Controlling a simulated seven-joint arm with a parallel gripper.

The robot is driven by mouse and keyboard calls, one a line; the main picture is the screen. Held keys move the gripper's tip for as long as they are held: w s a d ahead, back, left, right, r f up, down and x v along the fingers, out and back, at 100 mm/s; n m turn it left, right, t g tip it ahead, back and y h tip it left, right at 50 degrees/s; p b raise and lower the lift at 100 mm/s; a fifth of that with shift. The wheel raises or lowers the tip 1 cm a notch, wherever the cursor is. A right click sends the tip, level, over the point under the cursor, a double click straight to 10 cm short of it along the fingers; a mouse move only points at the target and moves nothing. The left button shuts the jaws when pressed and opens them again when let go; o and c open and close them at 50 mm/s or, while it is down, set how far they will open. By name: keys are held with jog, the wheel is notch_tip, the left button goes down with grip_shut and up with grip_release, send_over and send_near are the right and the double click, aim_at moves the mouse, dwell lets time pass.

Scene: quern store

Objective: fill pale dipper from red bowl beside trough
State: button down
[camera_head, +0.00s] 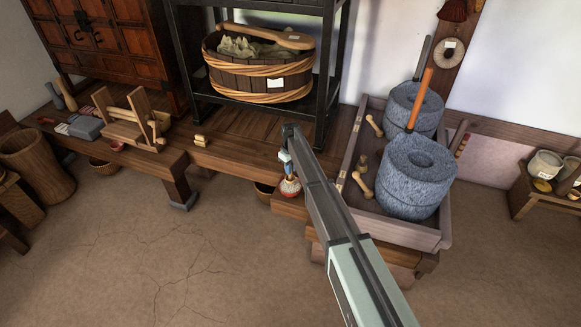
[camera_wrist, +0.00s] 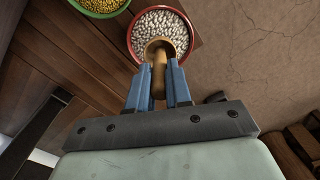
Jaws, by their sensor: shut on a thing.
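The red bowl (camera_wrist: 132,38), full of white beans or grains, sits on the wooden bench beside the trough. In the head view the red bowl (camera_head: 290,188) is small and partly covered by my gripper (camera_head: 286,163). The wrist view shows my gripper (camera_wrist: 158,84) with its blue fingers shut on the handle of the pale wooden dipper (camera_wrist: 160,50). The dipper's cup is over the white contents, within the bowl's outline. I cannot tell whether it touches them or holds any. The wooden trough (camera_head: 433,239) stands to the right of the bowl.
Grey stone querns (camera_head: 418,172) and several wooden pieces are in the trough. A green bowl (camera_wrist: 100,12) of yellow grain is near the red bowl in the wrist view. A black shelf (camera_head: 325,120) holding a wooden tub (camera_head: 260,75) stands behind. The floor in front is clear.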

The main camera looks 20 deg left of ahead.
aim_at(290, 180)
jog(key=shift+f, duration=2.85)
jog(key=shift+r, duration=0.15)
jog(key=shift+r, duration=3.7)
